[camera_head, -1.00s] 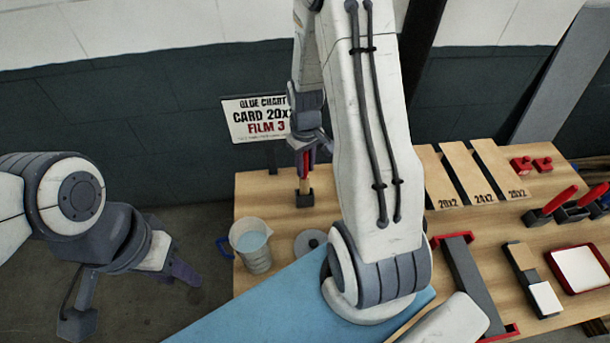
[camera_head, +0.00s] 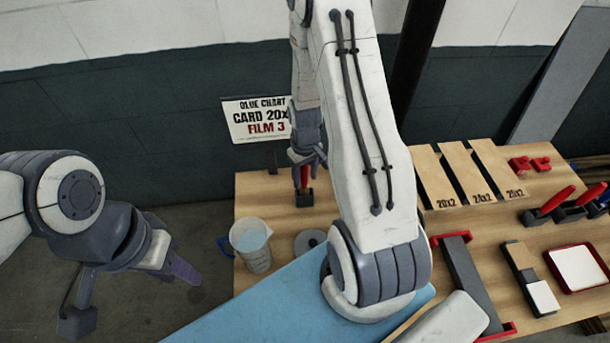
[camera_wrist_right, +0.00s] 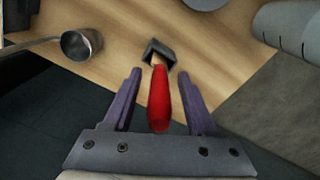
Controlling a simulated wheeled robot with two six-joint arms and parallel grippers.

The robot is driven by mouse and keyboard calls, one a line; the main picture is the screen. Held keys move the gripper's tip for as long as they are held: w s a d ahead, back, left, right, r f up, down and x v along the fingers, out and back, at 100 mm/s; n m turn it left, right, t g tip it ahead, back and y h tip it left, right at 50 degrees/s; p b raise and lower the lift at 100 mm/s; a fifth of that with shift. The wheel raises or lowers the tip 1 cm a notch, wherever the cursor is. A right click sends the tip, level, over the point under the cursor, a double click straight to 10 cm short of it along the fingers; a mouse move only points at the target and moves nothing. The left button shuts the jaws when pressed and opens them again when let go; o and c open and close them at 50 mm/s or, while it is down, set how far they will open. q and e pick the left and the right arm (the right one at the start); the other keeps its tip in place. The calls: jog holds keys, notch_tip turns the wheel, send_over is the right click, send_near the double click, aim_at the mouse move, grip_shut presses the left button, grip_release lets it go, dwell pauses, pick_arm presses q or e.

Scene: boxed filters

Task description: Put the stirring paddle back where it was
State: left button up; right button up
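The stirring paddle (camera_head: 304,178) has a red handle and stands in a small dark holder (camera_head: 304,199) at the table's back left. In the right wrist view the red handle (camera_wrist_right: 160,100) points toward my gripper, with a bit of pale shaft entering the holder (camera_wrist_right: 159,50). My right gripper (camera_head: 308,162) is above the holder. In the right wrist view my right gripper (camera_wrist_right: 162,98) has its fingers apart, one on each side of the handle, with gaps. The paddle's lower end is hidden. My left gripper (camera_head: 182,270) hangs left of the table; its finger gap is not clear.
A pitcher (camera_head: 252,246) with pale blue liquid and a grey disc (camera_head: 309,241) stand in front of the holder. A sign (camera_head: 256,120) is behind. A metal cup (camera_wrist_right: 82,42) with a long handle lies near the holder.

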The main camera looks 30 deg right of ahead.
jog(key=shift+r, duration=0.1)
jog(key=shift+r, duration=0.2)
notch_tip(320, 180, up, 11)
jog(key=b, duration=0.2)
jog(key=shift+f+b, duration=0.15)
jog(key=shift+b, duration=0.2)
jog(key=shift+r, duration=0.55)
jog(key=s+a+r+n, duration=0.25)
jog(key=s+a, duration=0.25)
jog(key=a, duration=0.5)
jog(key=s+a+r+n, duration=0.2)
jog(key=s+a+r, duration=0.2)
jog(key=a, duration=0.6)
jog(key=s+a+n+y, duration=0.1)
jog(key=s+a, duration=0.3)
jog(key=s, duration=0.5)
jog(key=shift+s+a+r+n, duration=0.2)
jog(key=shift+r+n, duration=0.25)
jog(key=shift+n, duration=0.3)
